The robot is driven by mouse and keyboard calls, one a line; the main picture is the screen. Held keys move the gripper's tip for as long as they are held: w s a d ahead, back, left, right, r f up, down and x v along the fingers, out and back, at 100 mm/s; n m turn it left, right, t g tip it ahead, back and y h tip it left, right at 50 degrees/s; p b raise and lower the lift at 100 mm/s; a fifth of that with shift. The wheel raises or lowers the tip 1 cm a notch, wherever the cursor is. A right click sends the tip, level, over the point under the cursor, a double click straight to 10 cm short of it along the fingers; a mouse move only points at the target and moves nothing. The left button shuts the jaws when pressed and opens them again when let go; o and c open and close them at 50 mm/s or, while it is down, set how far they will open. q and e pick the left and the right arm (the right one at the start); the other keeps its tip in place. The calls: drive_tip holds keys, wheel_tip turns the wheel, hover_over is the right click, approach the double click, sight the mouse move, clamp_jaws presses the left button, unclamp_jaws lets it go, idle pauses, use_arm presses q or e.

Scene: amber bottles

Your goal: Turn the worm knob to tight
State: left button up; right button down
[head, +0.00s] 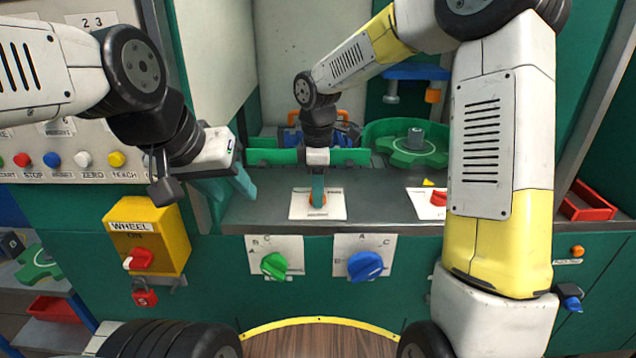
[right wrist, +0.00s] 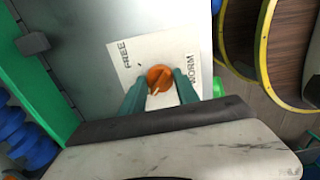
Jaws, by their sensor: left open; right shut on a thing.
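The worm knob (right wrist: 159,77) is a round orange knob on a white plate (right wrist: 137,50) printed FREE and WORM. Its pale pointer line shows on the side facing my gripper. My right gripper (right wrist: 160,88) is shut on the knob, one teal finger on each side. In the head view, my right gripper (head: 318,187) reaches straight down to the plate on the grey bench, and only a bit of the orange knob (head: 318,201) shows. My left gripper (head: 226,184) is open and empty, left of the plate and near the bench's left end.
A plate with a red knob (head: 438,198) lies to the right, partly behind my right arm. Green (head: 274,265) and blue (head: 365,266) knobs sit on the front panel. A yellow WHEEL box (head: 148,238) juts out at left. A green handwheel (head: 412,150) stands behind.

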drive_tip(key=c, duration=0.9)
unclamp_jaws()
drive_tip(key=shift+r, duration=0.1)
wheel_tip(320, 180, up, 8)
drive_tip(key=shift+f, duration=0.25)
drive_tip(key=shift+r, duration=0.1)
drive_tip(key=shift+s+d+r, duration=0.1)
drive_tip(key=shift+d+r, duration=0.1)
drive_tip(key=s+d+r+m+t+y, duration=0.1)
drive_tip(key=s+d+r+m+t, duration=0.1)
drive_tip(key=s+d+m, duration=0.5)
drive_tip(key=s+d+r+m+t+y, duration=0.1)
drive_tip(key=s+d+r+m+t, duration=0.2)
drive_tip(key=s+d+m, duration=0.4)
drive_tip(key=s+m+t, duration=0.1)
drive_tip(key=s+m, duration=0.2)
drive_tip(key=s, duration=0.2)
drive_tip(key=shift+s+r+m, duration=0.25)
drive_tip(key=shift+s+m, duration=0.05)
drive_tip(key=shift+s, duration=0.1)
